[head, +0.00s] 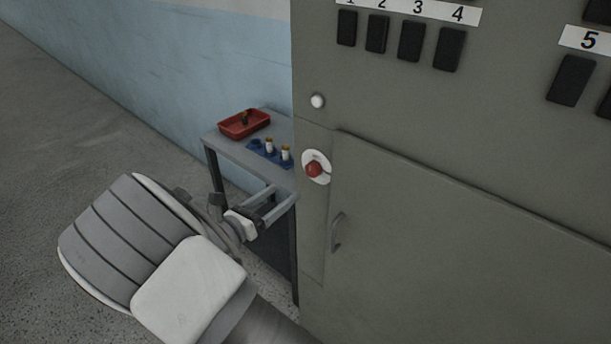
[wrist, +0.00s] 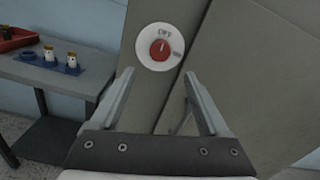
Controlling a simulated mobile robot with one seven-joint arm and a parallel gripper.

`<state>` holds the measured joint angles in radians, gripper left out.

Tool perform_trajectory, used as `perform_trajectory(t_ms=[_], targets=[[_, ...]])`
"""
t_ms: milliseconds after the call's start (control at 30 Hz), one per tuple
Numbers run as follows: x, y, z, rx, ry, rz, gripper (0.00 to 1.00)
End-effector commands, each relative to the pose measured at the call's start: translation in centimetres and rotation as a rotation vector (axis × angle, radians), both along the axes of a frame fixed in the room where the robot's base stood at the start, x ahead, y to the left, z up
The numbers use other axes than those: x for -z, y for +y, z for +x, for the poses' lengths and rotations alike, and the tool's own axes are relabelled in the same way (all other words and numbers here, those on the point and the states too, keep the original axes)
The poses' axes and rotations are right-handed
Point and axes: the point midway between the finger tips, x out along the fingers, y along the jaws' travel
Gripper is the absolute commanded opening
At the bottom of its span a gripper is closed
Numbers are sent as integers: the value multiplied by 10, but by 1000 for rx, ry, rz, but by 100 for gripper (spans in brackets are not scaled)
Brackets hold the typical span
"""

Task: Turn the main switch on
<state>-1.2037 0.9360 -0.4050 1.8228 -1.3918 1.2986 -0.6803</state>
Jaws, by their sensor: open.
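The main switch (head: 314,169) is a red knob on a round white plate, on the left front strip of the grey cabinet. In the wrist view the switch (wrist: 160,49) sits beyond my fingertips, near the top centre. Its plate reads "OFF" at the top, and the knob's light mark points up toward that word. My gripper (head: 277,200) is open and empty, below and left of the switch in the head view, apart from it. In the wrist view my gripper's two fingers (wrist: 158,75) are spread wide, with the cabinet face between them.
The grey cabinet (head: 450,190) has a door with a handle (head: 337,232) below the switch. A white button (head: 317,101) and black rockers (head: 411,41) are above. A side table (head: 225,148) at left holds a red tray (head: 240,127) and a blue holder (head: 258,149) with small bottles.

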Motion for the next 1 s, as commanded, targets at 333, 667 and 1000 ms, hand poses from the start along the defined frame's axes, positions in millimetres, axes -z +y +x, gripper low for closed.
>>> perform_trajectory(t_ms=[333, 667, 1000], targets=[[0, -45, 56, 2, 0, 0, 79], [0, -60, 76, 1, 0, 1, 79], [0, -60, 76, 0, 0, 1, 59]])
